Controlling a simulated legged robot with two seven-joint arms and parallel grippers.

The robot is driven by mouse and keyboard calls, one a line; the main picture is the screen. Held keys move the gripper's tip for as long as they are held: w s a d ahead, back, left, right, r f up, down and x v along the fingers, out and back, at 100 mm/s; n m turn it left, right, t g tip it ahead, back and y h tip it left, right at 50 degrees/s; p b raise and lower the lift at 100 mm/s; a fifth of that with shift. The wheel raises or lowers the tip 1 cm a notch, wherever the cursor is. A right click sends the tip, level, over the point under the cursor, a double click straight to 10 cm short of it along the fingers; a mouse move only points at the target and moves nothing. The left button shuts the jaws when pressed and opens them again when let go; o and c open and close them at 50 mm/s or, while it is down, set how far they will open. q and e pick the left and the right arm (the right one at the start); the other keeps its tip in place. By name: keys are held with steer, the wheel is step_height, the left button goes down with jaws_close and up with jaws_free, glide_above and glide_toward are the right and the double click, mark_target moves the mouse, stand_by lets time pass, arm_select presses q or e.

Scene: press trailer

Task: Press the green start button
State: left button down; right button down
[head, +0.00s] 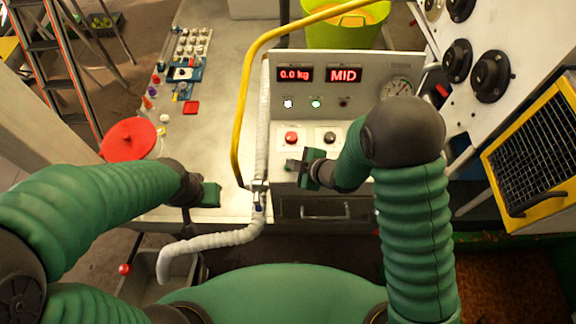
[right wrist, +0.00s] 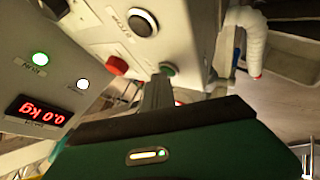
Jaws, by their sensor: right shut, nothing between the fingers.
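The green button (right wrist: 167,68) shows in the right wrist view on the panel's sloped face, beside a red button (right wrist: 117,66) and a black button (right wrist: 143,22). My right gripper (right wrist: 158,88) is shut and empty. Its fingertips are right at the green button and cover part of it; I cannot tell whether they touch. In the head view my right gripper (head: 292,165) is just below the red button (head: 291,138) and the black button (head: 330,138), and hides the green one. My left gripper (head: 211,195) is over the bench at left, away from the panel; its jaws are unclear.
The control panel (head: 375,62) has displays reading 0.0 kg and MID, and a gauge (head: 397,88). A yellow rail (head: 244,100) and white hose (head: 215,240) run left of it. A red disc (head: 128,139) lies on the bench. A yellow-framed grille (head: 535,150) stands at right.

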steer(key=shift+d+f, duration=0.1)
steer(key=shift+d, duration=0.05)
steer(key=shift+a+r+p, duration=0.5)
steer(key=shift+a+r, duration=0.05)
steer(key=shift+r, duration=0.25)
steer(key=shift+r, duration=0.15)
step_height(320, 180, up, 5)
steer(key=p, duration=0.4)
stand_by(0.3)
